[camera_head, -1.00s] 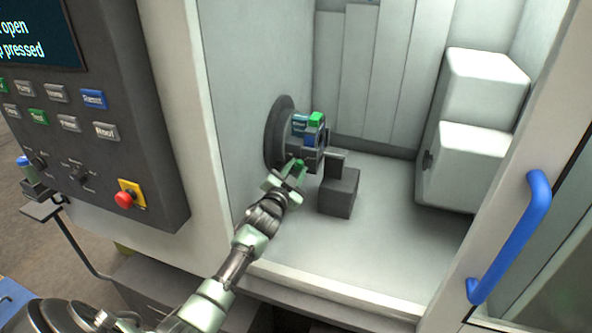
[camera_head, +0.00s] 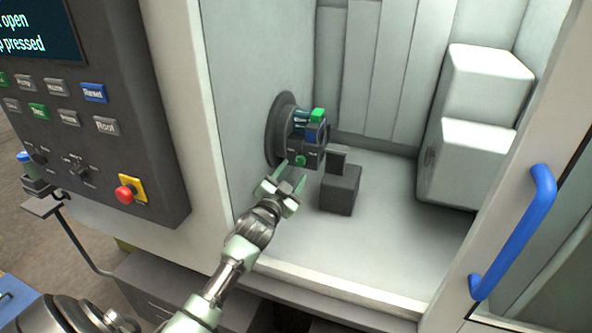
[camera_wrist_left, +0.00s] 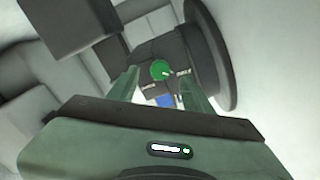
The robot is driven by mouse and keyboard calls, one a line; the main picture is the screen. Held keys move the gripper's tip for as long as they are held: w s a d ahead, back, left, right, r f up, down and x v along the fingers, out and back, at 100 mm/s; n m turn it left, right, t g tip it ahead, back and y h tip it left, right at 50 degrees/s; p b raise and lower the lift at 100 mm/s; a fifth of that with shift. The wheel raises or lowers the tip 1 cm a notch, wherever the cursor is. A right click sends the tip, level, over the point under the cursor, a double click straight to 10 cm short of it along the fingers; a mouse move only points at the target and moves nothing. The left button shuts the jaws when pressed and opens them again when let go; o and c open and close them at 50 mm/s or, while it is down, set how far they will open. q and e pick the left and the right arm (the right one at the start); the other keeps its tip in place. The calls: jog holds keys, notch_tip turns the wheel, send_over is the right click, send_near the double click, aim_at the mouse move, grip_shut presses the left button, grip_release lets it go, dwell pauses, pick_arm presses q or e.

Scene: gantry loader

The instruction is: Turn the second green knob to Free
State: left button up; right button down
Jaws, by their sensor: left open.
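A round green knob (camera_head: 300,160) is on the near face of the dark chuck (camera_head: 314,155), which is mounted on the enclosure's left wall. A second green part (camera_head: 318,115) shows on the chuck's top. In the left wrist view the green knob (camera_wrist_left: 160,69) has a small pale mark on its lower right edge and a small label on each side, too small to read. My left gripper (camera_head: 292,175) is open and empty, just in front of the near knob. In the wrist view its fingers (camera_wrist_left: 158,82) point toward the knob, one on each side, apparently short of it.
A dark block (camera_head: 340,190) stands on the enclosure floor right of the chuck. White housings (camera_head: 475,130) fill the back right. The control panel (camera_head: 110,170) with a red button (camera_head: 125,193) is left, and a blue door handle (camera_head: 515,235) is right.

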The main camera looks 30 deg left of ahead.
pick_arm(q)
jog(key=v, duration=0.3)
jog(key=shift+s, duration=0.25)
dwell(0.4)
